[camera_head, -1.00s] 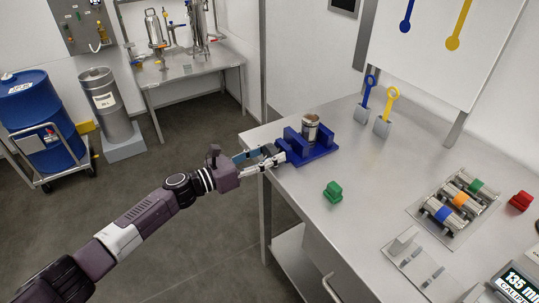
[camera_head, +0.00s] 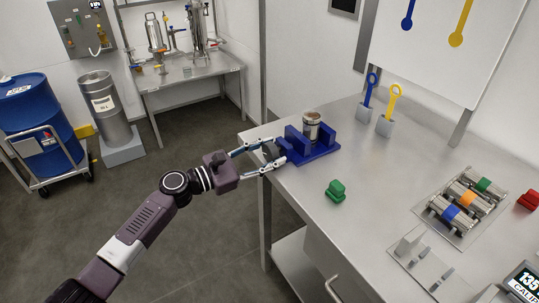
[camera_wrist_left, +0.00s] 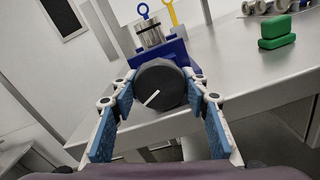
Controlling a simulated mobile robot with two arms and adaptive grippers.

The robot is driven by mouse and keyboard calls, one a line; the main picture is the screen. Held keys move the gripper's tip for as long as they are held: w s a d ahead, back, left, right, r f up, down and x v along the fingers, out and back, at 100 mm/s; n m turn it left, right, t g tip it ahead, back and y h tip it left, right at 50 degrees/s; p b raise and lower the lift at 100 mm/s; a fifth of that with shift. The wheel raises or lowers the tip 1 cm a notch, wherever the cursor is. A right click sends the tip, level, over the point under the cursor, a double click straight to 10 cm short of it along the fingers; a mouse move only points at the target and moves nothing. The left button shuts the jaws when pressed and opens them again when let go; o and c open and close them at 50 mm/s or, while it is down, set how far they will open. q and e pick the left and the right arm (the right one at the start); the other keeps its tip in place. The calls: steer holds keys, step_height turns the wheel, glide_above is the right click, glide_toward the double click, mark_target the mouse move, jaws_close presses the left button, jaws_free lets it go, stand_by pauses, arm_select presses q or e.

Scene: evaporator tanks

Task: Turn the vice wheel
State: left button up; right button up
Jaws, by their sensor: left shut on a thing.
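The blue vice (camera_head: 322,153) stands at the left corner of the steel table, with a metal cylinder (camera_head: 311,121) upright between its jaws. Its dark round wheel (camera_head: 268,152) faces the table's edge. In the left wrist view the wheel (camera_wrist_left: 158,88) shows a white line slanting up to the right. My left gripper (camera_head: 277,150) has its fingers on both sides of the wheel and is shut on it. The blue finger pads (camera_wrist_left: 104,130) show on either side of the wheel. My right gripper is not in view.
A green block (camera_head: 336,190) lies on the table in front of the vice. Blue (camera_head: 368,100) and yellow (camera_head: 387,115) ring-topped tools stand in holders behind. A rack with coloured cylinders (camera_head: 460,205) lies to the right.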

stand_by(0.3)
arm_select(q)
steer(key=o, duration=1.2)
steer(key=shift+c, duration=0.2)
steer(key=v, duration=1.2)
